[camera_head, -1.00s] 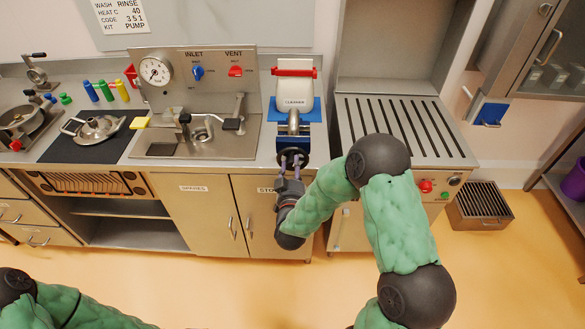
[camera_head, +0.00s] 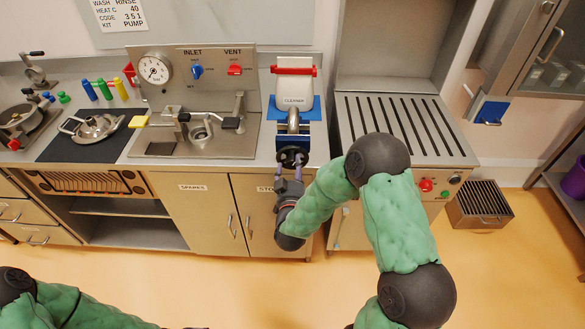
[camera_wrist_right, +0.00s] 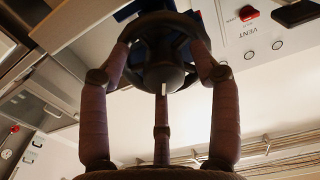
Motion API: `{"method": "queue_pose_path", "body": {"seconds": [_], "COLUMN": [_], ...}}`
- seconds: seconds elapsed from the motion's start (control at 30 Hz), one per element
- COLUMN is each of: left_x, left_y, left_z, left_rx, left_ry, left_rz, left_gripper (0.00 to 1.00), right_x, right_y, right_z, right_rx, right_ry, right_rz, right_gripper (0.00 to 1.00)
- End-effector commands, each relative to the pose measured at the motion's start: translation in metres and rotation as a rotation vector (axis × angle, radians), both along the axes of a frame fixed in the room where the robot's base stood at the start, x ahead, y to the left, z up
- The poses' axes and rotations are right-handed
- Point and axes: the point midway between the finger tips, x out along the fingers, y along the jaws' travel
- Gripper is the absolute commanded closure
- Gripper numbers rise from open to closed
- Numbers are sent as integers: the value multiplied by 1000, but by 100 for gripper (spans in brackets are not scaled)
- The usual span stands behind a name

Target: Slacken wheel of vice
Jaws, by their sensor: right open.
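The vice (camera_head: 312,113) is blue and grey and stands at the counter's front edge. Its black handwheel (camera_head: 291,157) faces me and shows close up in the right wrist view (camera_wrist_right: 164,27). A white container labelled CLEANER (camera_head: 295,90) with a red bar across its top stands at the vice. My right gripper (camera_head: 291,165) is at the wheel, its fingers open and spread around the rim. In the wrist view the two outer fingertips lie at the wheel's sides; whether they touch is unclear. My left arm enters at bottom left; its gripper does not clearly show.
Left of the vice is a sink (camera_head: 199,137) with a black-handled tap. A gauge (camera_head: 155,69) and blue and red valve knobs are on the panel behind. A slotted grey worktop (camera_head: 400,125) lies to the right. The orange floor in front is clear.

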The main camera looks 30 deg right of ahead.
Motion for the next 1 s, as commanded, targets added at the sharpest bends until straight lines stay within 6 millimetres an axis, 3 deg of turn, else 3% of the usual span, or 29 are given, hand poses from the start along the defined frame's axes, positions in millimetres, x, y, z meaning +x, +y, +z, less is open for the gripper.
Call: {"method": "queue_pose_path", "body": {"seconds": [0.6, 1.0], "left_x": [0, 0], "left_y": [0, 0], "left_z": [0, 0], "left_rx": [0, 0], "left_ry": [0, 0], "left_rz": [0, 0], "left_gripper": [60, 60], "right_x": [-88, -99], "right_y": [55, 60], "right_z": [0, -1], "right_rx": [2, 0], "right_ry": [3, 4], "right_rz": [4, 0], "right_gripper": [37, 37]}}
